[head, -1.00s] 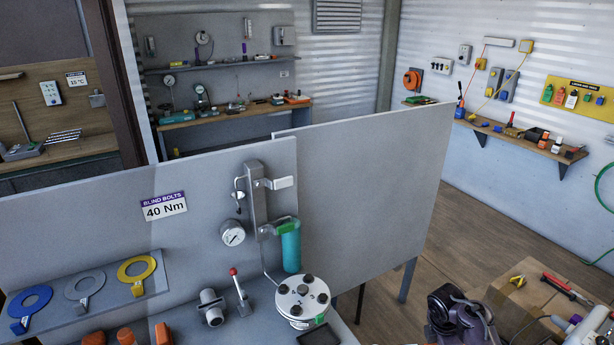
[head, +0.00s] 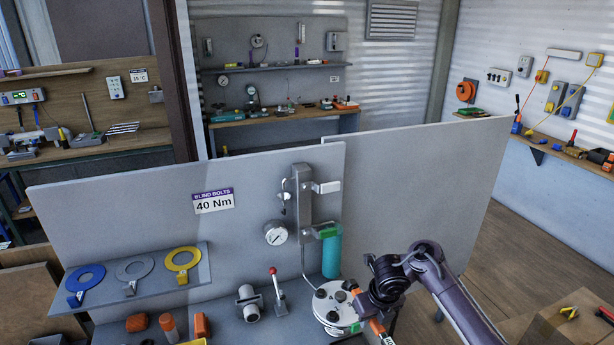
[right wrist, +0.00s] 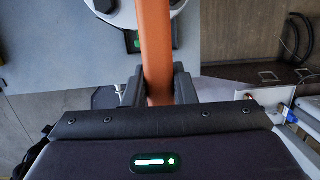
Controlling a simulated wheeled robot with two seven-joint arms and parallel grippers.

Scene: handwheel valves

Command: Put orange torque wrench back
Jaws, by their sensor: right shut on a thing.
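The orange torque wrench (right wrist: 154,40) shows in the right wrist view as a flat orange bar running up from between the fingers of my right gripper (right wrist: 157,88). The gripper is shut on it. In the head view my right gripper (head: 380,332) is low, beside the round white bolted flange (head: 336,303), with a small bit of orange at it; most of the wrench is hidden there. In the right wrist view the bar's upper part lies over or beside the flange's edge (right wrist: 112,12); I cannot tell whether they touch. My left gripper is not in view.
A grey panel carries a "40 Nm" sign (head: 213,201), a gauge (head: 276,233) and a teal cylinder (head: 332,254). A shelf (head: 205,272) holds blue, grey and yellow rings. A red-tipped lever (head: 277,290) and orange parts (head: 137,322) stand on the bench left of the flange.

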